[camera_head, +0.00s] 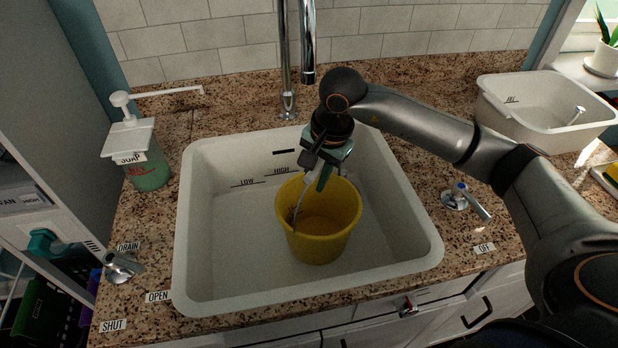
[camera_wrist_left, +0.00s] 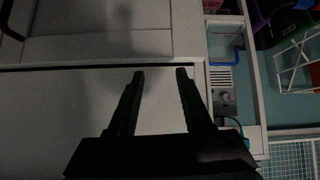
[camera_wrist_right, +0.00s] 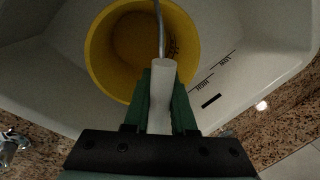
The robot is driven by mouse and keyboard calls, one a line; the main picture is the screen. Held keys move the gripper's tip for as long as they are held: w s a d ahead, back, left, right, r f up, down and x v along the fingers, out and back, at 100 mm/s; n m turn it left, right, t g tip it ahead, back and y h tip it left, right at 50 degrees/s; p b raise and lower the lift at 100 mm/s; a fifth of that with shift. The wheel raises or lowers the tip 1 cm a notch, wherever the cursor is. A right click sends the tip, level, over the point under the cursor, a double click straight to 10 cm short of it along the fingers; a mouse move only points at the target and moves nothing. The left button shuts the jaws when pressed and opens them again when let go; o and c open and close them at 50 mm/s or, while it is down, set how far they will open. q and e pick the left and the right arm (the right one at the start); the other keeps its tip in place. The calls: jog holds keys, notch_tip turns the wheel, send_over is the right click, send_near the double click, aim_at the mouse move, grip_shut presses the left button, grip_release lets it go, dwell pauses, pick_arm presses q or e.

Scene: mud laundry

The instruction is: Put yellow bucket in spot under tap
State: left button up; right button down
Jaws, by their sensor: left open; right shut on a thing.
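The yellow bucket (camera_head: 312,240) is inside the white sink (camera_head: 215,270), right of its middle, about upright. I cannot tell whether it touches the sink floor. My right gripper (camera_head: 322,178) is above the bucket, shut on the white grip of its wire handle (camera_wrist_right: 163,75). In the right wrist view the empty-looking bucket (camera_wrist_right: 95,55) lies beyond the fingertips. The chrome tap (camera_head: 308,45) stands behind the sink, its spout end above the sink's back edge. My left gripper (camera_wrist_left: 157,75) is open and empty, before pale cabinet fronts, outside the head view.
A soap pump bottle (camera_head: 148,172) stands left of the sink. A drain lever (camera_head: 122,267) is at front left, and a tap lever (camera_head: 466,200) at right. A white tub (camera_head: 510,115) sits at back right. The left part of the sink is clear.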

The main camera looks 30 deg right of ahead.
jog(key=shift+w+a+f, duration=0.2)
jog(key=shift+a+f, duration=0.15)
jog(key=shift+a, duration=0.4)
jog(key=shift+d+f, duration=0.1)
jog(key=shift+f, duration=0.1)
jog(key=shift+f, duration=0.2)
jog(key=c, duration=0.7)
grip_release()
jog(key=shift+r, duration=0.1)
jog(key=shift+c, duration=0.2)
jog(key=r, duration=0.4)
jog(key=s+r, duration=0.1)
jog(key=r, duration=0.3)
jog(key=s+d+r, duration=0.1)
jog(key=r, duration=0.3)
